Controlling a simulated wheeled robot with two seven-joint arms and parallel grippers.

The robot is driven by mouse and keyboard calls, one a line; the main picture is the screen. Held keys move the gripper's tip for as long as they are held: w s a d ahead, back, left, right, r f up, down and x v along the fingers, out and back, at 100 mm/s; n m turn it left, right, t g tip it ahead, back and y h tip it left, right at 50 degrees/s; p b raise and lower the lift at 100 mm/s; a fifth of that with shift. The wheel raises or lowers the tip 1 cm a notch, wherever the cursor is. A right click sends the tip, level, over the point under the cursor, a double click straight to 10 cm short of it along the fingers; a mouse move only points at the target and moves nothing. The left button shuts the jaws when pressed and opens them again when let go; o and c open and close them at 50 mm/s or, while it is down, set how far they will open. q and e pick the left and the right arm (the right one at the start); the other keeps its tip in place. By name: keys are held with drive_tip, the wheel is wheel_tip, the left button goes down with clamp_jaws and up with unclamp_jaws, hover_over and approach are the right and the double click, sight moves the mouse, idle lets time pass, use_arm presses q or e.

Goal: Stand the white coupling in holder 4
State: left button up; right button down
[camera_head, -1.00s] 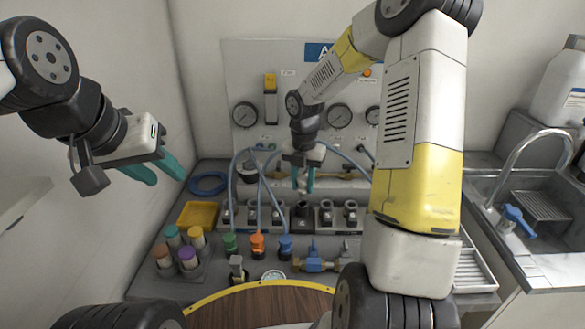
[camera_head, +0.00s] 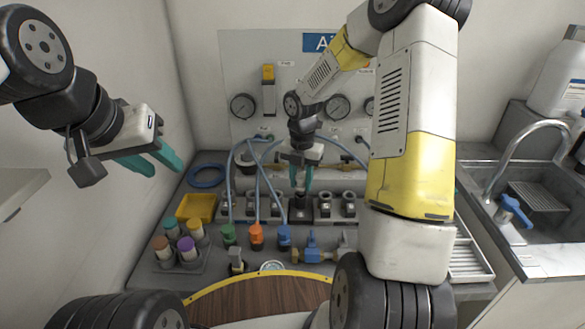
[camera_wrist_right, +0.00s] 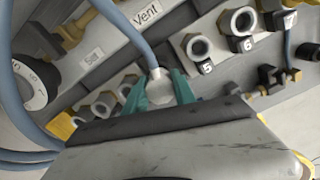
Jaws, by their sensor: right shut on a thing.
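My right gripper (camera_head: 300,187) is shut on the white coupling (camera_wrist_right: 158,88), which shows between the teal fingertips in the right wrist view. In the head view it is just above a dark block (camera_head: 301,212) in the middle of the holder row. In the wrist view, holders 5 (camera_wrist_right: 197,47), 6 (camera_wrist_right: 243,20) and 7 are to the coupling's right, and more holders (camera_wrist_right: 104,104) are to its left. The spot behind the coupling is hidden, so I cannot tell whether it touches a holder. My left gripper (camera_head: 153,160) is open and empty at upper left.
Blue hoses (camera_head: 263,180) pass close to the right gripper's left side. Green, orange (camera_head: 256,237) and blue fittings stand in front of the row. A yellow tray (camera_head: 197,207) and a rack of coloured caps (camera_head: 180,250) are at left. A sink (camera_head: 535,215) is at right.

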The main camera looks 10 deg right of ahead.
drive_tip(key=shift+f, duration=1.2)
drive_tip(key=shift+r, duration=0.1)
drive_tip(key=shift+r, duration=0.1)
drive_tip(key=shift+r, duration=0.55)
drive_tip(key=shift+f, duration=0.15)
drive_tip(key=shift+f, duration=0.6)
drive_tip(key=c, duration=0.9)
unclamp_jaws()
drive_tip(key=shift+c, duration=0.2)
